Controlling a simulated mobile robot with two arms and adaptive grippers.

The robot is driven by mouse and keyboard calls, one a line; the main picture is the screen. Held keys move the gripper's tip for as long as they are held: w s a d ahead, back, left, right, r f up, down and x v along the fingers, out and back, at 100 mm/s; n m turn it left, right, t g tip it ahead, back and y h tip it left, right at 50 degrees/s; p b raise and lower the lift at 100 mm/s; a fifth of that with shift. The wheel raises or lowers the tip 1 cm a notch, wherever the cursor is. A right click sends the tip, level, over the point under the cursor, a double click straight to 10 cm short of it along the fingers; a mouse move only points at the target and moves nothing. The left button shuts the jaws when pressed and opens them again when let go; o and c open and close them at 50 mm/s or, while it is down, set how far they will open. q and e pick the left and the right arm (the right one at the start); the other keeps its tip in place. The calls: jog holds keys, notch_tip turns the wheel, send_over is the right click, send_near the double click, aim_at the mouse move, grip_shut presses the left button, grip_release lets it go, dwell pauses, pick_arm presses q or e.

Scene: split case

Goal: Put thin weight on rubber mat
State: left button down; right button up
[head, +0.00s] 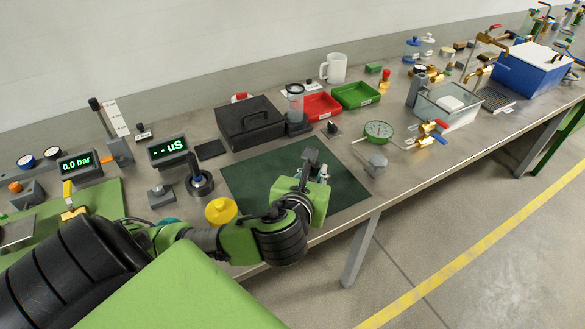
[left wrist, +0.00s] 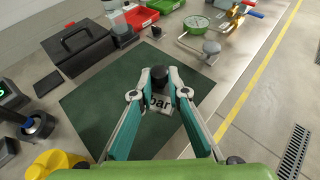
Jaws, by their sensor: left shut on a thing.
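The dark green rubber mat (head: 253,176) lies flat on the bench; it also fills the middle of the left wrist view (left wrist: 95,110). My left gripper (head: 311,172) is over the mat's front right part. My right gripper is not in view.
A black case (head: 250,122) stands behind the mat, with red (head: 322,107) and green (head: 356,95) trays farther back. A yellow round piece (head: 221,211) is at the mat's left. A pipe with a grey knob (head: 376,164) is at its right. Much of the mat is bare.

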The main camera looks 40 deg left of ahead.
pick_arm(q)
jog(key=shift+w+a+r, duration=0.1)
jog(key=shift+a+r, duration=0.05)
jog(key=shift+a, duration=0.15)
jog(key=shift+a+x, duration=0.2)
jog(key=shift+x, duration=1)
jog(key=w+a+f, duration=0.1)
jog(key=w+f, duration=0.1)
jog(key=w, duration=0.1)
jog(key=w+a+f, duration=0.2)
jog(key=w+f, duration=0.1)
jog(key=w+a+f, duration=0.2)
jog(key=w+f, duration=0.1)
jog(key=shift+a+p, duration=0.15)
jog(key=shift+p, duration=0.15)
jog(key=shift+w+a+f, duration=0.1)
jog(key=shift+w+f, duration=0.05)
notch_tip(320, 180, down, 3)
jog(key=shift+w+a+f, duration=0.1)
jog(key=shift+w, duration=0.1)
jog(key=shift+f, duration=0.25)
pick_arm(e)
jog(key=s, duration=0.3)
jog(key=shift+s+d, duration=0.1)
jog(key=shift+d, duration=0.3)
